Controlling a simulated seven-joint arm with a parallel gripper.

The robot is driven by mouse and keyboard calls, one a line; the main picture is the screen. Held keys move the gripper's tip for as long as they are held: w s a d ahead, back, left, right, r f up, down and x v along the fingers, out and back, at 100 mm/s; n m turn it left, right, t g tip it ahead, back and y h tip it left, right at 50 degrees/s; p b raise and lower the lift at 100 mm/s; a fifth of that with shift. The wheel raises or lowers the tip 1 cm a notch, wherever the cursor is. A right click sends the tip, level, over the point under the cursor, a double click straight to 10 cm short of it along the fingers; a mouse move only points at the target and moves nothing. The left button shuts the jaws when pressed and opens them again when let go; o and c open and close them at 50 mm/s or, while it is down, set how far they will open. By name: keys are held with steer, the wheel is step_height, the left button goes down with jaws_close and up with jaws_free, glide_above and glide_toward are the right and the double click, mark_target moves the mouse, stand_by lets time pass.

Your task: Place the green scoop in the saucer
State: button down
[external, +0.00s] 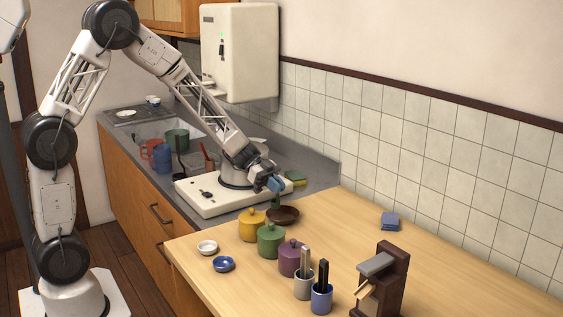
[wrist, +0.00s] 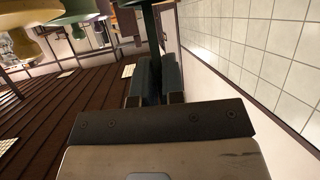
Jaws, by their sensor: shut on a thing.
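The green scoop (external: 275,202) hangs below my gripper (external: 274,185) in the external view. In the wrist view, its dark green handle (wrist: 150,32) runs up from between the fingers of my gripper (wrist: 155,78). My gripper is shut on it. A dark brown saucer-like dish (external: 285,216) sits on the wooden table, just below and slightly right of the scoop in the external view. I cannot tell the exact gap between them. A small white dish (external: 207,247) and a small blue dish (external: 223,264) stand near the table's left edge.
Yellow (external: 252,226), green (external: 271,241) and purple (external: 292,260) lidded pots stand in a row in front of the brown dish. Two utensil cups (external: 321,298) and a brown wooden device (external: 383,280) stand nearer. A blue folded cloth (external: 390,221) lies right; table around it is clear.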

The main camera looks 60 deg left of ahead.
mark_target(277, 205)
steer(key=shift+f, duration=1.85)
steer(key=shift+f, duration=0.4)
steer(key=c, duration=1.2)
jaws_free()
steer(key=shift+r, duration=0.15)
